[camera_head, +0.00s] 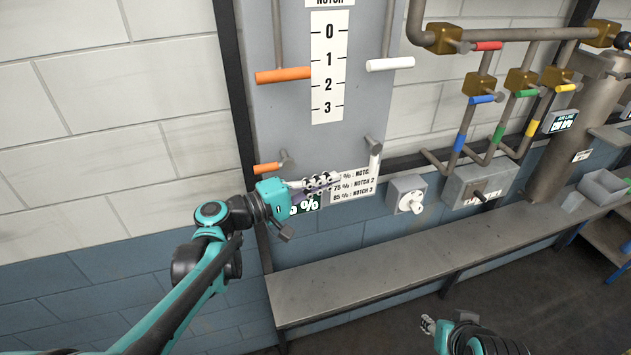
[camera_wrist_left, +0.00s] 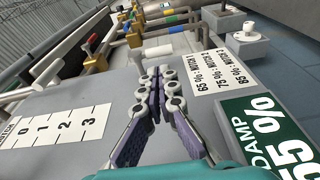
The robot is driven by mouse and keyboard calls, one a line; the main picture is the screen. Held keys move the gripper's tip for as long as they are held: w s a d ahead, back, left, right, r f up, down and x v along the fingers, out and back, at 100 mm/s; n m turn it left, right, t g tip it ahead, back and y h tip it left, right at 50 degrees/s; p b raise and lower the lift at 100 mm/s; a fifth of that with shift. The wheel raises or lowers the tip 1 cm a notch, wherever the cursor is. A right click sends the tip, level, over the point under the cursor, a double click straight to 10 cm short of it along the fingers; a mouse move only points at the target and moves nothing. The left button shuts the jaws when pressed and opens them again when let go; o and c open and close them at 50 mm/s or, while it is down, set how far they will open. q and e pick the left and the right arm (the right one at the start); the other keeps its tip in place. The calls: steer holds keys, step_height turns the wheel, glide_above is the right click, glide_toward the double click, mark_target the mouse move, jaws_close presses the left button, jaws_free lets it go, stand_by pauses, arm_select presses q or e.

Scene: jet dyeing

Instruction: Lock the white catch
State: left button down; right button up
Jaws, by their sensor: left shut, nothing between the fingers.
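The white catch (camera_head: 375,160) is on the grey panel, right of the notch scale, and hangs roughly downward from its grey pivot. It overlaps the edge of the printed notch label.
A white lever handle (camera_head: 390,64) and an orange lever handle (camera_head: 283,75) flank the notch scale (camera_head: 328,65). An orange catch (camera_head: 267,168) is at the left. A grey box with a white knob (camera_head: 412,206) stands right of the panel. A grey bench (camera_head: 360,278) runs below.

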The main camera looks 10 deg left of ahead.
mark_target(370, 166)
arm_select(q)
steer(key=p+x, duration=0.1)
steer(key=x, duration=0.7)
steer(key=shift+w+d+p, duration=0.15)
steer(key=shift+p, duration=0.25)
steer(key=shift+f, duration=0.1)
